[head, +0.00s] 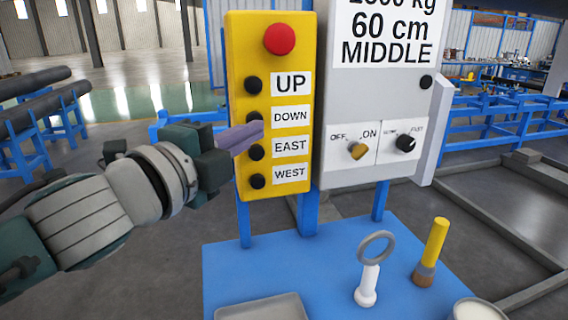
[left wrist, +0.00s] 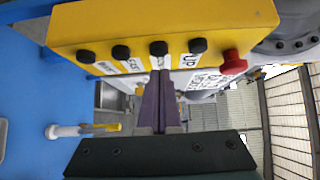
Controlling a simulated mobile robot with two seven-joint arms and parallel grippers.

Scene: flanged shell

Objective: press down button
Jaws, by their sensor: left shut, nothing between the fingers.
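The yellow control box (head: 270,60) stands upright, with a column of black buttons beside the labels UP, DOWN, EAST and WEST. The DOWN button (head: 253,118) is partly covered by my fingers in the head view; it also shows in the left wrist view (left wrist: 158,48). My left gripper (head: 257,131) is shut and empty, its purple fingers pointing at the box between the DOWN and EAST buttons in the head view. In the left wrist view its fingertips (left wrist: 162,74) line up with the DOWN button. I cannot tell whether they touch it.
A red button (head: 279,39) tops the box, and the EAST button (head: 256,152) is close below the fingers. A grey panel (head: 372,90) with two knobs stands to the right. A blue table (head: 330,250) below carries a ring-topped stand (head: 368,275), a yellow-handled tool (head: 433,250) and a tray.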

